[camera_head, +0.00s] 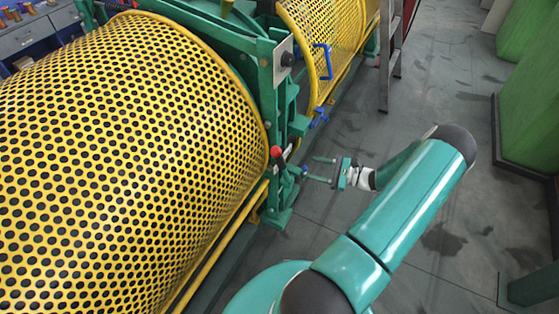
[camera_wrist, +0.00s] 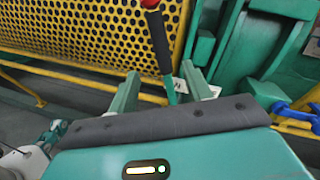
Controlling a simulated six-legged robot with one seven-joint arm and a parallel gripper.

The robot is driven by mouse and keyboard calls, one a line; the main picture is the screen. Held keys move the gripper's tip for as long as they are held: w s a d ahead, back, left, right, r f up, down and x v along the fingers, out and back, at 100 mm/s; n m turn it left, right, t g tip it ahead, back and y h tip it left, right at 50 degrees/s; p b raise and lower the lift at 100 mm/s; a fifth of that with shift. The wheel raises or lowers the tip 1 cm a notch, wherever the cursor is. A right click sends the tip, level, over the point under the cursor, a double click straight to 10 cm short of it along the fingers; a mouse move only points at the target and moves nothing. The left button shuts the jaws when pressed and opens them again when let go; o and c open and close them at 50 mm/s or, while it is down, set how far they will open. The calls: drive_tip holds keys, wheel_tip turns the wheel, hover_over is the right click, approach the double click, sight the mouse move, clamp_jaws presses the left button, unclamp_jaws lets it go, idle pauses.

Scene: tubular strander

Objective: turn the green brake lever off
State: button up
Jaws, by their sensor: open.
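The brake lever has a red knob and black grip (camera_wrist: 158,40) on a thin green rod (camera_wrist: 170,90). Its red knob (camera_head: 276,152) stands beside the green machine frame in the head view. My gripper (camera_head: 313,169) is open and empty, to the right of the lever, with its fingers pointing at the frame. In the wrist view the green fingers of my gripper (camera_wrist: 160,78) are spread, and the lever's rod appears between them. The grip rises above the fingertips there. I see no contact; the lower end of the rod is hidden behind my gripper body.
A yellow perforated guard (camera_head: 120,130) fills the left, edged by a yellow rail. The green frame (camera_head: 277,205) stands beside the lever. Blue handles (camera_head: 322,62) and a ladder (camera_head: 390,60) are farther back. Grey floor (camera_head: 340,130) lies open to the right.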

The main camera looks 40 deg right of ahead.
sight(284, 162)
drive_tip(key=x, duration=1.3)
drive_tip(key=shift+w+a, duration=0.1)
drive_tip(key=shift+w, duration=0.25)
clamp_jaws()
